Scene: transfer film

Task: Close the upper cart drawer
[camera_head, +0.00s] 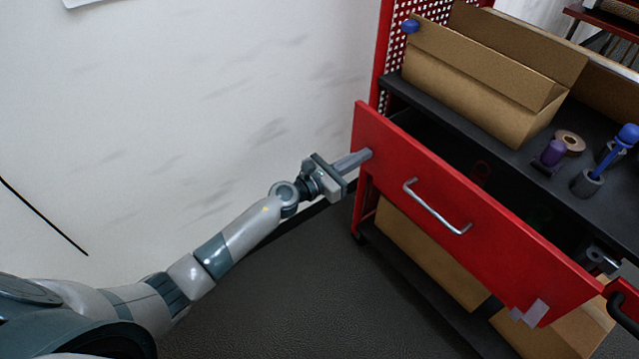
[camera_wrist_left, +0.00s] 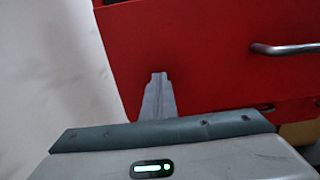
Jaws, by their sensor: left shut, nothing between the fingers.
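The red upper drawer (camera_head: 470,215) of the cart stands pulled out, with a dark open gap behind its front panel. A silver bar handle (camera_head: 437,208) is on its front. My left gripper (camera_head: 367,154) is shut and empty, with its fingertips at the left end of the drawer front, well to the left of the handle. In the left wrist view the shut fingers (camera_wrist_left: 158,85) point at the red drawer front (camera_wrist_left: 195,50), and the handle (camera_wrist_left: 285,49) is at the right. I cannot tell whether the tips touch the panel.
An open cardboard box (camera_head: 480,85) stands on the cart's dark top (camera_head: 515,158), beside a tape roll (camera_head: 570,142) and small purple and blue items. More cardboard boxes (camera_head: 430,250) are below the drawer. A white wall is at the left. The dark floor (camera_head: 310,290) in front is clear.

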